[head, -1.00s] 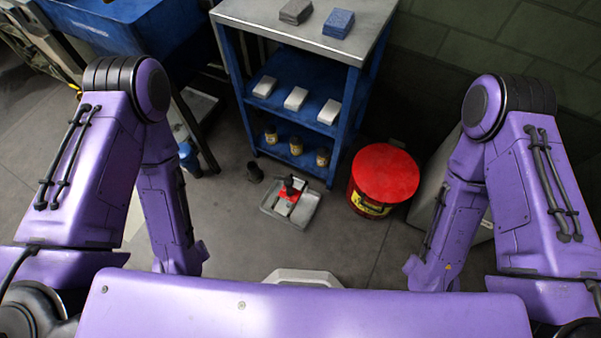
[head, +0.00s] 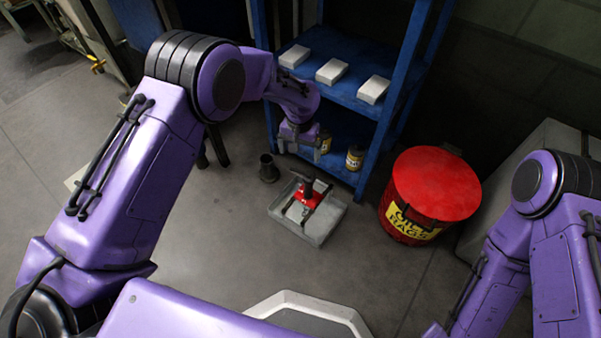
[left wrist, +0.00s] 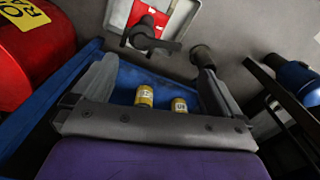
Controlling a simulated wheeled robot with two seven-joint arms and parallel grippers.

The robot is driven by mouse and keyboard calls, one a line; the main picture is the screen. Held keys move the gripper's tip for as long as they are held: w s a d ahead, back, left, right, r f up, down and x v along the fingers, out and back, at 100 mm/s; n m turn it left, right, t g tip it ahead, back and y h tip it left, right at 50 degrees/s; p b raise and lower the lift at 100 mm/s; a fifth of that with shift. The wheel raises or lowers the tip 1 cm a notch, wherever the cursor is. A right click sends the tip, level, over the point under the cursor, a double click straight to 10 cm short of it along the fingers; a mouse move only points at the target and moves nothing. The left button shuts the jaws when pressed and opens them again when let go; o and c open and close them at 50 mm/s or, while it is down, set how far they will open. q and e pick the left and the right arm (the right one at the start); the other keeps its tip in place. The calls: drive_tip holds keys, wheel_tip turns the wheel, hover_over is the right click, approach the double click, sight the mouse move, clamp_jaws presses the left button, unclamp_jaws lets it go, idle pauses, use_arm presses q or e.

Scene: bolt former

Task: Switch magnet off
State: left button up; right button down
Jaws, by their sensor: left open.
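The magnet is a red device with a black top and handle (head: 309,196), standing in a grey tray (head: 338,212) on the floor. It also shows at the top of the left wrist view (left wrist: 148,28), partly cut off by the frame edge. My left gripper (head: 302,146) hangs in front of the blue shelf, above and behind the tray, apart from the magnet. In the left wrist view its two fingers are spread wide (left wrist: 150,85) with nothing held between them. My right arm shows at the right edge, but its gripper is out of view.
A blue shelf (head: 351,101) holds white boxes (head: 332,71) and small yellow-labelled jars (head: 355,158). A red waste can (head: 436,186) stands right of the tray. A dark cup-like object (head: 268,168) stands left of it. Floor in front is clear.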

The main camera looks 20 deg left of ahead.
sight(300, 170)
use_arm(q)
wheel_tip(300, 170, down, 8)
drive_tip(key=b, duration=0.2)
drive_tip(key=shift+b, duration=0.3)
